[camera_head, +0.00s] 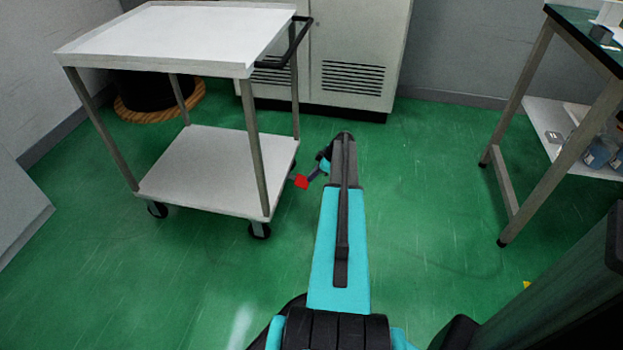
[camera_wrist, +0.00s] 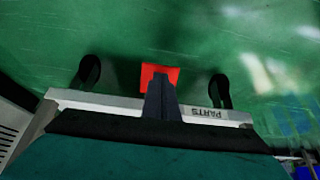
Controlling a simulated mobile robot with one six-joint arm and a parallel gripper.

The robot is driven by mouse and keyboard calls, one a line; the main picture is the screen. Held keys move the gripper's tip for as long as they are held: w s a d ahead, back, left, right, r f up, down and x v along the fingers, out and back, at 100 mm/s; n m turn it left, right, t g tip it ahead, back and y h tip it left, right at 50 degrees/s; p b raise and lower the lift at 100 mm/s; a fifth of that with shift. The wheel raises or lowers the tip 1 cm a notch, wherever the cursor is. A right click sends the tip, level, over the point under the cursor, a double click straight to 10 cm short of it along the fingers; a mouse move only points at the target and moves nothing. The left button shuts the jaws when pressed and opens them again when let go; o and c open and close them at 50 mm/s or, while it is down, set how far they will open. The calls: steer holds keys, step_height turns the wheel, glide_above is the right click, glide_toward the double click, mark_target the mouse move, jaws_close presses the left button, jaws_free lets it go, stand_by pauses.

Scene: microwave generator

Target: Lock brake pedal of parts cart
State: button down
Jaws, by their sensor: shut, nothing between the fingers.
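The parts cart (camera_head: 200,165) stands at the left in the head view, with white shelves, metal legs and black casters. Its red brake pedal (camera_head: 301,182) sticks out at the right end, low by the bottom shelf. My gripper (camera_head: 314,174) is low beside the pedal, at the end of my teal arm. In the wrist view, my dark shut fingers (camera_wrist: 161,100) point at the red pedal (camera_wrist: 162,72) and overlap its near edge; I cannot tell whether they touch. The cart's rim marked PARTS (camera_wrist: 205,113) runs behind the fingers. The pedal's tilt is unclear.
A black push handle (camera_head: 290,45) juts from the cart's upper right end. A grey cabinet (camera_head: 355,50) stands behind. A workbench (camera_head: 545,110) is at the right. Casters (camera_wrist: 219,90) flank the pedal.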

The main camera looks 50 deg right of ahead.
steer(key=s+d+f+p+v, duration=0.1)
steer(key=p+v, duration=0.2)
steer(key=v, duration=0.8)
steer(key=shift+s+r, duration=0.3)
steer(key=shift+s, duration=0.05)
steer(key=shift+s, duration=0.1)
